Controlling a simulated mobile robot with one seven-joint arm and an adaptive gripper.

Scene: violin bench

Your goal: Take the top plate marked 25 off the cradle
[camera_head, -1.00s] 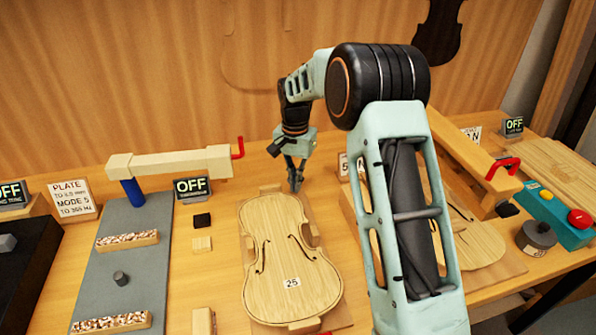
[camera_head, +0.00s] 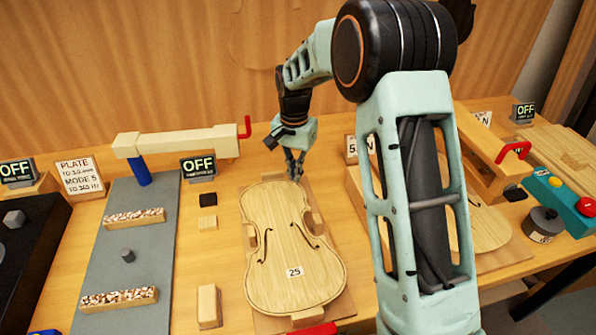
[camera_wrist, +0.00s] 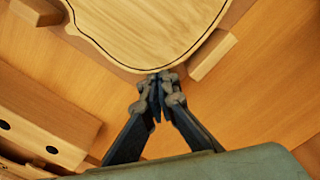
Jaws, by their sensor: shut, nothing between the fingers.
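The violin top plate marked 25 (camera_head: 290,245) lies flat on its cradle (camera_head: 340,305), with its narrower end toward the back of the bench. Small blocks of the cradle show around its edge. My gripper (camera_head: 296,178) is at the plate's far end, pointing down. In the wrist view my gripper (camera_wrist: 158,78) has its fingertips together with nothing between them. The tips appear right at the edge of the plate (camera_wrist: 150,25); I cannot tell whether they touch it.
To the left stands a grey board (camera_head: 125,260) with two speckled strips and a clamp bar (camera_head: 180,142) above. Small blocks (camera_head: 208,305) lie between board and cradle. On the right are another violin plate (camera_head: 485,230), a dark weight (camera_head: 543,225) and a teal button box (camera_head: 565,200).

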